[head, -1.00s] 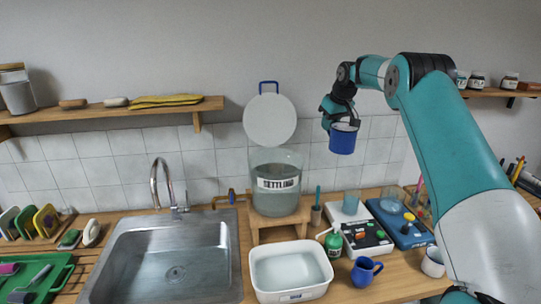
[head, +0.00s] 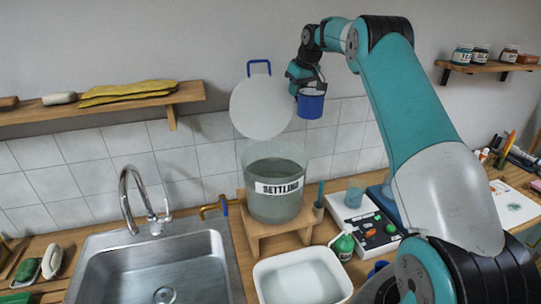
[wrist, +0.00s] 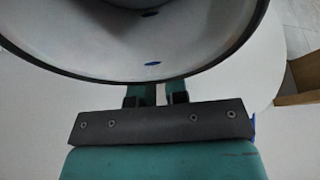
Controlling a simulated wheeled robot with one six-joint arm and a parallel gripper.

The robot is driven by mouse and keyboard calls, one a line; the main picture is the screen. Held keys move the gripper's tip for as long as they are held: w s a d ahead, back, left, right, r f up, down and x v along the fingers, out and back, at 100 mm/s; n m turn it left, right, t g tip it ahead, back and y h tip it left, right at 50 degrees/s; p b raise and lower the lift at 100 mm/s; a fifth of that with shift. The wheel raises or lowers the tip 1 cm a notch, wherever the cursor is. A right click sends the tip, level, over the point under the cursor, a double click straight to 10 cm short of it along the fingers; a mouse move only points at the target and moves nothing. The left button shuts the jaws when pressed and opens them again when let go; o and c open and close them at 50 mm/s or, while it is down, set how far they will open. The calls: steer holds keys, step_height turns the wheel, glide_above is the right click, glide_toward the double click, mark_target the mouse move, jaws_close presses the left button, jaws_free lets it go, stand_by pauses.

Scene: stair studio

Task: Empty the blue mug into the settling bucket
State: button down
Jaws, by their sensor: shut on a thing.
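My gripper (head: 308,86) is shut on the blue mug (head: 311,106), which it holds upright in the air, above and a little right of the settling bucket (head: 274,206). The bucket is a clear round vessel with grey-green liquid and a "SETTLING" label, on a wooden stand. Its round white lid (head: 262,108) with a blue handle stands up behind it, so the top is open. In the wrist view the mug (wrist: 150,40) shows its pale inside and dark rim, with small blue marks inside; how full it is I cannot tell.
A white basin (head: 302,280) stands in front of the bucket, with the steel sink (head: 150,275) to the left. Another blue vessel (head: 377,268) is partly hidden by my arm.

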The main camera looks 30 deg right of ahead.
steer(key=shift+r, duration=0.1)
steer(key=shift+a+r, duration=0.1)
steer(key=a+f+h, duration=0.2)
steer(key=h, duration=0.1)
steer(key=a+f+n+h, duration=0.1)
steer(key=a+f+h, duration=0.2)
steer(key=a+f+n+h, duration=0.1)
steer(key=a+f+h, duration=0.1)
steer(key=shift+s+a+f+t+h, duration=0.25)
steer(key=shift+s+t+h, duration=0.05)
steer(key=shift+s+h, duration=0.1)
steer(key=shift+a+f+t+h, duration=0.15)
steer(key=shift+f+t+h, duration=0.2)
steer(key=shift+h, duration=0.45)
steer(key=shift+a+f+h+b, duration=0.1)
steer(key=shift+f+h+b, duration=0.2)
steer(key=shift+f+b, duration=0.1)
steer(key=shift+a+f+n+h+b, duration=0.15)
steer(key=shift+f+n+h+b, duration=0.2)
steer(key=shift+h+b, duration=0.3)
